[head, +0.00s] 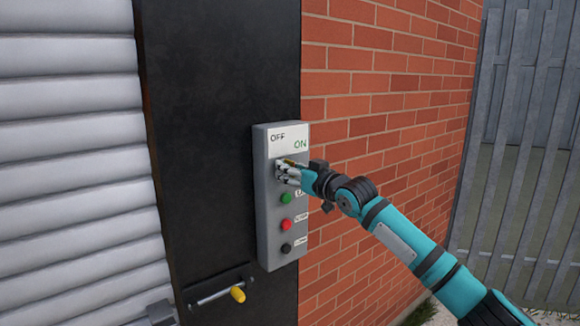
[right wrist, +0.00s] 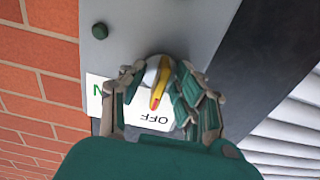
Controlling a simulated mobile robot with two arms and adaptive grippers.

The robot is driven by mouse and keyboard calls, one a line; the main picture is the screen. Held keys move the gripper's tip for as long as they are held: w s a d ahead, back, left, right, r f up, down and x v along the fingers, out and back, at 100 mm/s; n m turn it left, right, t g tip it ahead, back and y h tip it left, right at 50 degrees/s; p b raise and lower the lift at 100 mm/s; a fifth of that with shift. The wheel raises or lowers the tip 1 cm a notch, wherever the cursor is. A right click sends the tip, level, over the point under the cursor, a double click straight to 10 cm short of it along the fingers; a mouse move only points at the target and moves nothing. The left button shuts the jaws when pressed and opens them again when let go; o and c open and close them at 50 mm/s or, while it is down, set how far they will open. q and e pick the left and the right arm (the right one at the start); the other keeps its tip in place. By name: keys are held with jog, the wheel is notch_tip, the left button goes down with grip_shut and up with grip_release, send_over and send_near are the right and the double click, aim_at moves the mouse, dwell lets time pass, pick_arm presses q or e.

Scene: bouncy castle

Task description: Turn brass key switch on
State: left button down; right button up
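The brass key switch (right wrist: 161,88) is on the grey control box, below a white plate (head: 288,141) lettered OFF and ON. It has a pale round base and a yellow lever with a red tip. In the right wrist view, which is upside down, the red tip points toward the OFF lettering. My right gripper (head: 284,170) is at the switch, with its fingers on both sides of the lever, also seen in the right wrist view (right wrist: 158,82). The right-hand fingers are close to the lever; a gap shows on the other side. My left gripper is out of view.
The grey box (head: 267,235) also carries a green button (head: 285,198), a red button (head: 286,225) and a black button (head: 286,248). A yellow-ended bolt (head: 238,294) is on the dark panel below. A brick wall (head: 380,80) is at the right.

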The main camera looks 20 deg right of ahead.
jog(key=shift+c, duration=0.4)
grip_shut()
